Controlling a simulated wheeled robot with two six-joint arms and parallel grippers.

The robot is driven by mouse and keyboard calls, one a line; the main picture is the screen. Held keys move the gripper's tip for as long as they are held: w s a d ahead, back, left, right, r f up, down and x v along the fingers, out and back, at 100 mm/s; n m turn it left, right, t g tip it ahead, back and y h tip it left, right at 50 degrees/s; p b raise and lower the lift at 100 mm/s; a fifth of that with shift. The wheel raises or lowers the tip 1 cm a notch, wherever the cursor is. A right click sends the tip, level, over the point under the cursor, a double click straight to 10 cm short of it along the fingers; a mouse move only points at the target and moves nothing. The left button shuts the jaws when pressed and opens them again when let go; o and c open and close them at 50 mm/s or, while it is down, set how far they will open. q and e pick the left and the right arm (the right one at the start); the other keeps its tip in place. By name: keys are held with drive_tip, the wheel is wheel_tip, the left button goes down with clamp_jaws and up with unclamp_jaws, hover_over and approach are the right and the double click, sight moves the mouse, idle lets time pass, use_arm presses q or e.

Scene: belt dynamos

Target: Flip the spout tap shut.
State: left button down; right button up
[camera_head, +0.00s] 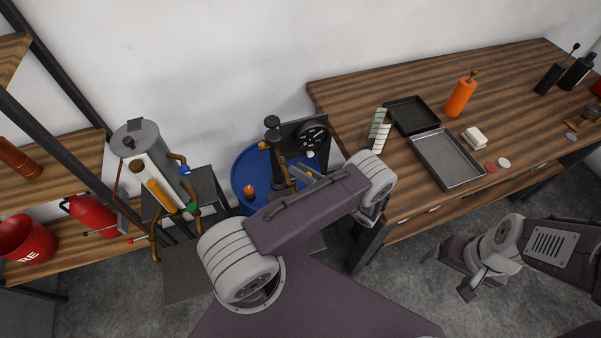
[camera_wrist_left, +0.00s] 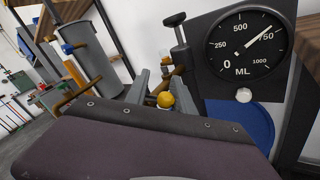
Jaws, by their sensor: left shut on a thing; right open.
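A dosing stand with a round black ML gauge (camera_head: 311,135) and a brass spout pipe (camera_head: 279,165) stands at the blue round drum (camera_head: 240,176). In the left wrist view the gauge (camera_wrist_left: 247,43) has its needle near 750. A yellow ball knob (camera_wrist_left: 165,100), seemingly the spout tap's handle, sits at the grey fingers of my left gripper (camera_wrist_left: 164,88). That gripper (camera_head: 304,173) is shut at the tap, partly hidden by my arm in the head view; the tap's angle is unclear. My right gripper (camera_head: 449,275) is open and empty, in front of the bench.
A grey tank (camera_head: 137,138) with brass pipes and blue and green taps stands left. The wooden bench (camera_head: 340,90) at right holds a black tray (camera_head: 411,115), a metal tray (camera_head: 446,158) and an orange bottle (camera_head: 460,97). A red extinguisher (camera_head: 91,213) is on the left shelf.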

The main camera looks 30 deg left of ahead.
use_arm(q)
drive_tip(key=shift+f, duration=0.15)
drive_tip(key=c, duration=1.2)
unclamp_jaws()
drive_tip(key=shift+o, duration=0.6)
drive_tip(key=shift+a, duration=0.15)
use_arm(e)
drive_tip(key=shift+f, duration=0.3)
use_arm(q)
drive_tip(key=d+b, duration=0.2)
drive_tip(key=d, duration=0.7)
drive_tip(key=shift+s+b, duration=0.3)
drive_tip(key=shift+s, duration=0.15)
use_arm(e)
wheel_tip(320, 180, down, 3)
drive_tip(key=shift+r, duration=0.1)
use_arm(q)
drive_tip(key=shift+a+g, duration=0.1)
drive_tip(key=shift+g, duration=0.2)
